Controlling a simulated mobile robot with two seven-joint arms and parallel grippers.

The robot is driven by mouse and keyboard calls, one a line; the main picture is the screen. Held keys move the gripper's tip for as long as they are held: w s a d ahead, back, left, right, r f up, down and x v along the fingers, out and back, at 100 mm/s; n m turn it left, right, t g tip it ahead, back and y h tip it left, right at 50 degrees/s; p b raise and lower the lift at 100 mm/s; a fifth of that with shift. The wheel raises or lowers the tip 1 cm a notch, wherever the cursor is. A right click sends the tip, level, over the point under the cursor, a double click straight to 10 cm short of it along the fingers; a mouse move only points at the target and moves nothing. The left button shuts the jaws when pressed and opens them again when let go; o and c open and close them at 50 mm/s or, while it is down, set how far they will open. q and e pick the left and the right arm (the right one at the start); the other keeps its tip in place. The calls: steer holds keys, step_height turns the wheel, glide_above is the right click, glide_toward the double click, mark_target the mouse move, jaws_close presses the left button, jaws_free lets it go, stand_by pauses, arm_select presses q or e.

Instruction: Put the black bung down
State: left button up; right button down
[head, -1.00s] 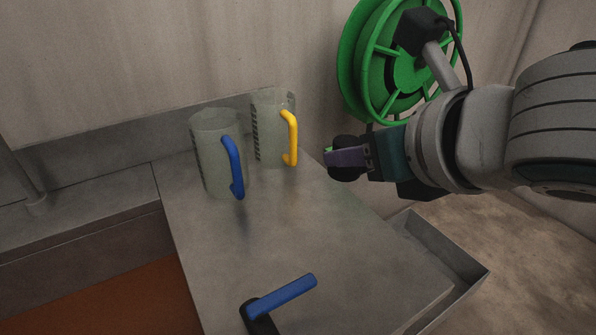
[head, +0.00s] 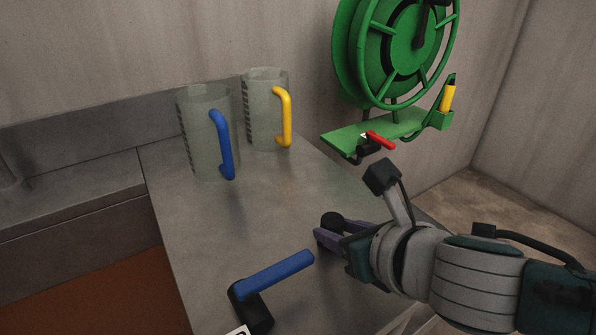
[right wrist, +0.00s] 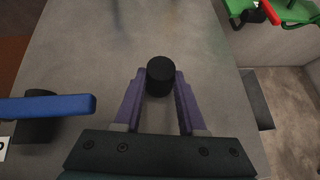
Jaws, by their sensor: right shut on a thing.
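The black bung (head: 332,221) is a short dark cylinder. It also shows between the fingertips in the right wrist view (right wrist: 160,76). My right gripper (head: 327,234) is shut on it, with a purple finger on each side (right wrist: 160,92). The bung is over the grey worktop (head: 250,225), near its right side. I cannot tell whether its underside touches the top. My left gripper is not in view.
A jug with a blue handle (head: 203,140) and a jug with a yellow handle (head: 265,115) stand at the back. A blue lever (head: 275,274) on a black base is left of my gripper. A green hose reel (head: 395,50) and green shelf (head: 375,133) are behind.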

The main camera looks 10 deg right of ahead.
steer(key=shift+r, duration=0.1)
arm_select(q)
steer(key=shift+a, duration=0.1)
arm_select(e)
steer(key=c, duration=0.5)
jaws_free()
steer(key=shift+f, duration=0.2)
steer(key=shift+r, duration=0.1)
